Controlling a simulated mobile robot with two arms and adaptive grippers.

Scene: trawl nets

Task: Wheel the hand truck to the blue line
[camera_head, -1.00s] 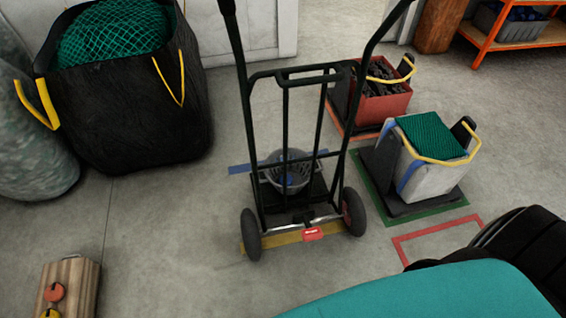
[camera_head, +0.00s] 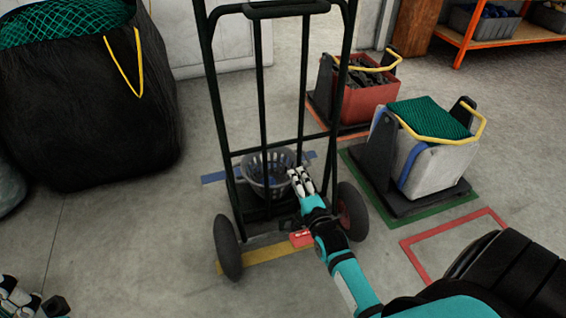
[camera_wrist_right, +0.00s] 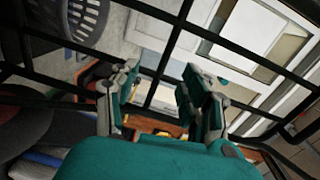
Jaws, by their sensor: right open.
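The black hand truck (camera_head: 262,120) stands upright in the head view, its two wheels by a yellow line (camera_head: 275,252) on the floor. The blue line (camera_head: 212,178) lies beyond it, partly hidden behind the frame and a grey basket (camera_head: 266,172) low on the truck. My right gripper (camera_head: 301,180) is in front of the truck's lower right side. In the right wrist view it (camera_wrist_right: 160,92) is open and empty, with the truck's black bars (camera_wrist_right: 155,84) close beyond its fingers. My left gripper (camera_head: 25,297) is cut off at the lower left corner.
A big black bag with green net (camera_head: 95,110) stands at left. At right are a red bin (camera_head: 362,105) and a grey bin (camera_head: 440,165) with green net on dark bases. A red floor outline (camera_head: 455,238) is empty. Floor at left front is clear.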

